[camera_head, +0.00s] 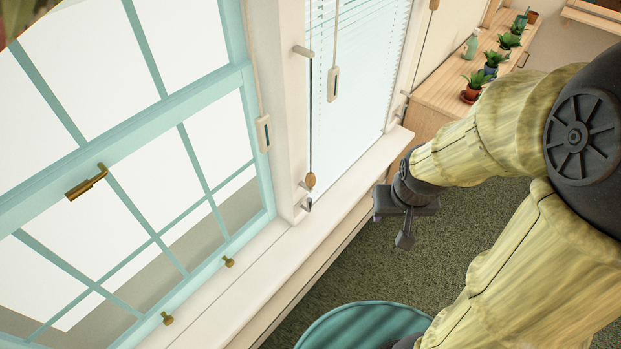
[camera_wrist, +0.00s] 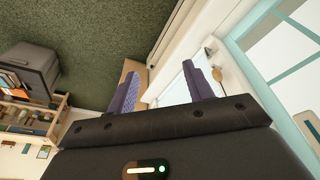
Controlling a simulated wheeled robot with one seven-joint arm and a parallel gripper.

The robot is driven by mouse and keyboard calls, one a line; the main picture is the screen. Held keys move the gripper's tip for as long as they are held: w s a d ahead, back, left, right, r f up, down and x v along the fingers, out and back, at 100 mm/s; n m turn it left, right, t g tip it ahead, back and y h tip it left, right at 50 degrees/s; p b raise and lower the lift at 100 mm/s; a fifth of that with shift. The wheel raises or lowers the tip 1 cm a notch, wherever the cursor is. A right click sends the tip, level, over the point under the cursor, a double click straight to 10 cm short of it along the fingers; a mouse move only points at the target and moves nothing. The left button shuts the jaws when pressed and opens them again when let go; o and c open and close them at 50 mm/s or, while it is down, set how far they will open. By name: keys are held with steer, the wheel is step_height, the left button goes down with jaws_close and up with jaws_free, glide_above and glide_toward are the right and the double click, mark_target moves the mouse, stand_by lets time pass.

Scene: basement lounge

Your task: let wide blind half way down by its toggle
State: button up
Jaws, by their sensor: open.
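In the head view, a pale slatted blind (camera_head: 352,75) hangs lowered in the middle window. One cream toggle with a dark slot (camera_head: 263,133) hangs on a cord beside the teal window. A similar toggle (camera_head: 333,84) hangs in front of the slats. A brown wooden bead (camera_head: 310,180) ends a dark cord near a small metal hook (camera_head: 307,204). I cannot tell which toggle belongs to the wide blind. My gripper (camera_head: 390,222) is open and empty, right of the bead and apart from it. Its two fingers (camera_wrist: 160,75) also show in the wrist view.
The teal window (camera_head: 190,109) has brass fittings, including a handle (camera_head: 87,182). A white sill (camera_head: 335,218) runs below the windows. Potted plants (camera_head: 473,86) stand on a wooden cabinet (camera_head: 437,85) at the back. A round teal object (camera_head: 360,325) is below my arm.

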steer(key=w+d+f+n+t+b, duration=0.1)
steer(key=w+f+n+t+b, duration=0.2)
steer(key=w+f, duration=0.4)
steer(key=n+t+y+b, duration=0.5)
steer(key=t+y+b, duration=0.3)
steer(key=y+b, duration=0.45)
glide_toward(314, 182)
steer(key=v, duration=0.6)
steer(key=shift+w+a+r+h, duration=0.15)
steer(key=shift+r+h, duration=0.1)
steer(key=shift+r, duration=0.15)
steer(key=p+x, duration=0.1)
steer(key=x, duration=0.7)
steer(key=p+x, duration=0.2)
steer(key=x, duration=0.7)
steer(key=shift+w+a+f+p, duration=0.1)
steer(key=shift+a+f+p, duration=0.15)
steer(key=shift+p, duration=0.05)
